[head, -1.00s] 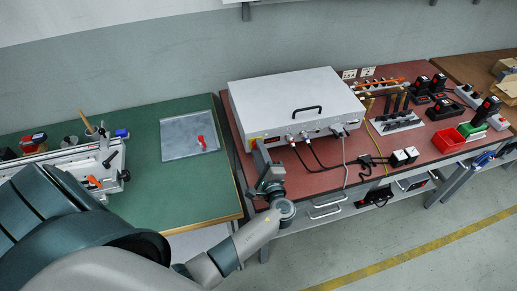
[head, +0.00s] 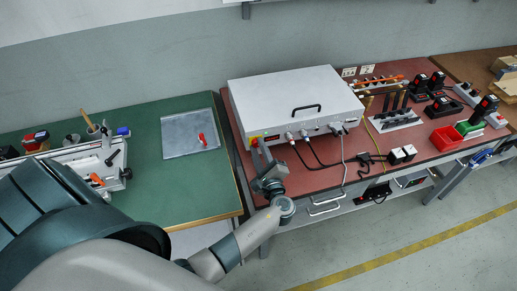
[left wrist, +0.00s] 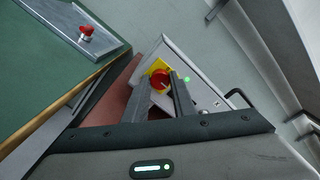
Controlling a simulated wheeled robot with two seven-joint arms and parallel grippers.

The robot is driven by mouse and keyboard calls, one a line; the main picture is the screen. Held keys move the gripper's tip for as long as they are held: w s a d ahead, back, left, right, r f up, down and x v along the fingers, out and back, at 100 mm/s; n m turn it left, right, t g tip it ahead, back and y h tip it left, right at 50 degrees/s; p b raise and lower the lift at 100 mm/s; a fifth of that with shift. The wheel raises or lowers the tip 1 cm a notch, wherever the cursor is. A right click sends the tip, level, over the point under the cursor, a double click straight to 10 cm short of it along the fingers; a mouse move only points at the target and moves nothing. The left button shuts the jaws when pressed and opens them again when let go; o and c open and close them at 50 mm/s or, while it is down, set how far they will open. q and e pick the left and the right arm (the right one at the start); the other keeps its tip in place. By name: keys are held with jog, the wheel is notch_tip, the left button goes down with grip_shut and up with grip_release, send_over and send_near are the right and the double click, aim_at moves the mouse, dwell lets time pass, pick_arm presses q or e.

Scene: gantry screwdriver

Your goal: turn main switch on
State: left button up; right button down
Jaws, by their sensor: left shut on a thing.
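The main switch is a red rotary knob on a yellow plate, on the front of a white control box (head: 295,95). In the left wrist view the switch knob (left wrist: 160,79) sits between the fingertips of my left gripper (left wrist: 163,88). The fingers are shut on the knob, one on each side. A small green light (left wrist: 187,79) glows on the box face beside the switch. In the head view my left gripper (head: 260,158) reaches up to the box's front left corner and partly hides the switch (head: 254,142). My right gripper is not in view.
The box stands on a red-topped bench (head: 330,178), with cables on its front. A green table (head: 165,185) at left holds a metal plate with a red knob (head: 201,139). Several black tools, chargers and a red bin (head: 446,139) fill the bench's right side.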

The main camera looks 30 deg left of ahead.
pick_arm(q)
jog(key=o, duration=1.1)
jog(key=shift+c, duration=0.2)
jog(key=shift+d, duration=0.1)
jog(key=shift+s+d+f, duration=0.1)
jog(key=shift+s+d, duration=0.25)
jog(key=shift+d, duration=0.05)
jog(key=b+v, duration=0.5)
jog(key=v, duration=1.1)
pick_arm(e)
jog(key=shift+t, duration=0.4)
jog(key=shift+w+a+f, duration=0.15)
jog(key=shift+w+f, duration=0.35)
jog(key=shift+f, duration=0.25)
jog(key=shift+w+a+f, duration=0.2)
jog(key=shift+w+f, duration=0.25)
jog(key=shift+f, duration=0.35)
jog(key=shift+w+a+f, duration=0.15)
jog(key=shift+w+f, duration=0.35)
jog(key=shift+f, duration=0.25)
pick_arm(q)
jog(key=shift+s+d, duration=0.1)
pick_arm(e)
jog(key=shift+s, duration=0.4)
